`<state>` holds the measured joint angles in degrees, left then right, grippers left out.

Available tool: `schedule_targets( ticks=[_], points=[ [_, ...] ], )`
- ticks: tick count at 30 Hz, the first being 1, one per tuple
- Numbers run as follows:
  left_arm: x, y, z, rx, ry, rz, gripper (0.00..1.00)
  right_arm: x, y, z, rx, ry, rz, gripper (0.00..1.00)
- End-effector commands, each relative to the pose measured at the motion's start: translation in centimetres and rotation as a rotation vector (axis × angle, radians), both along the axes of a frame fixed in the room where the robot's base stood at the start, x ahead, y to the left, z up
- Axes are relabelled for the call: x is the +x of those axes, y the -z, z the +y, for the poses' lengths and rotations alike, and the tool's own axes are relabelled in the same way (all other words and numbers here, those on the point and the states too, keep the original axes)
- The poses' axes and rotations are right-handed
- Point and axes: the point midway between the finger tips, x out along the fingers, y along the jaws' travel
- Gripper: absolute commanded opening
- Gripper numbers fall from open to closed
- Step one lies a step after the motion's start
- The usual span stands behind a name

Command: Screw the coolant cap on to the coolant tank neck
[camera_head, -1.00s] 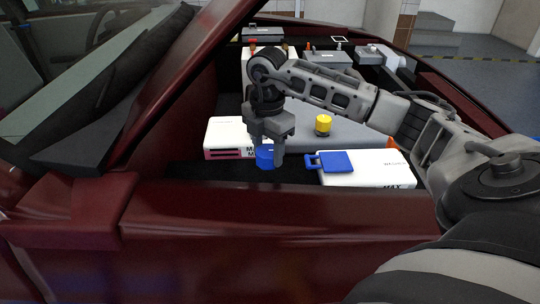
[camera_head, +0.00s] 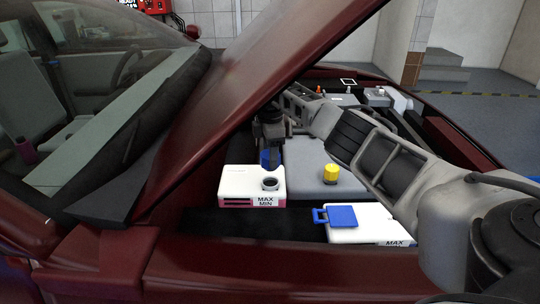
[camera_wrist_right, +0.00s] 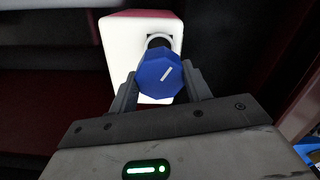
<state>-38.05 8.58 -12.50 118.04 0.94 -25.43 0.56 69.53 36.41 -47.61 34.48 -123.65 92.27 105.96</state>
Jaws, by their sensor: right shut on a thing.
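The white coolant tank (camera_head: 236,184), marked MAX and MIN, sits in the engine bay with its round neck (camera_head: 270,184) open on top. My right gripper (camera_head: 272,152) is shut on the blue coolant cap (camera_head: 266,162), just above and behind the neck in the head view. In the right wrist view the cap (camera_wrist_right: 160,82), with a white line on its top, is between the two fingers (camera_wrist_right: 160,88). The tank (camera_wrist_right: 118,48) lies beyond it, and its dark neck opening (camera_wrist_right: 158,42) is partly hidden by the cap. The cap appears apart from the neck. My left gripper is out of view.
A white reservoir (camera_head: 368,226) with a closed blue lid (camera_head: 342,216) stands at the front right. A yellow cap (camera_head: 331,173) stands on the grey engine cover (camera_head: 308,190). The raised red hood (camera_head: 235,110) slopes close above my right gripper. The dark strip in front of the tank is clear.

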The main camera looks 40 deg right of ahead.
Motion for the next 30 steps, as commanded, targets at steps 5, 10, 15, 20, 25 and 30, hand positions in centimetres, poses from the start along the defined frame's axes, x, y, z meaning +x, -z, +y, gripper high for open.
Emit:
schedule_targets(
  ticks=[5, 10, 15, 20, 25, 30],
  points=[
    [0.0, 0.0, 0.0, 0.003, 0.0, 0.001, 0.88, 0.1, -0.1, -0.1, 0.0, 0.006, -0.001, 0.25],
    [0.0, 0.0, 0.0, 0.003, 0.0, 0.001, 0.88, 0.1, -0.1, -0.1, 0.0, 0.006, -0.001, 0.25],
    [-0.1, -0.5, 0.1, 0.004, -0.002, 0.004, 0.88, 0.0, -0.4, -0.1, -0.001, 0.006, 0.0, 0.25],
    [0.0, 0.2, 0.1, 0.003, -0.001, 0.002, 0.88, 0.0, 1.0, -0.1, 0.0, 0.006, 0.001, 0.25],
    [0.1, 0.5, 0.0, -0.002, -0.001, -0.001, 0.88, 0.1, 2.3, -0.1, -0.001, 0.005, 0.0, 0.25],
    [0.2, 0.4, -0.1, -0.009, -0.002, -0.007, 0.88, 0.1, 3.0, -0.1, 0.0, 0.006, 0.0, 0.25]
  ],
)
